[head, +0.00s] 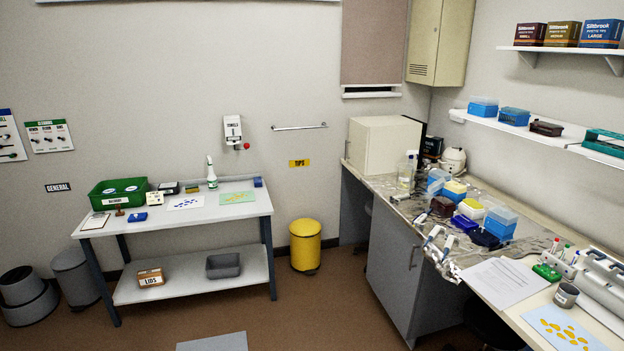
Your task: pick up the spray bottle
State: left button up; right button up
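Neither of my grippers shows in the head view.
A green crate (119,192) and small boxes share the side table. The cluttered bench (395,255) fills the right. A grey mat (213,342) lies on open floor in front.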

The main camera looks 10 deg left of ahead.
aim_at(212, 179)
jog(key=u, duration=0.15)
jog(key=i, duration=2)
jog(key=u, duration=0.95)
jog(key=i, duration=1.9)
jog(key=u, duration=0.5)
jog(key=i, duration=0.3)
jog(key=u, duration=0.15)
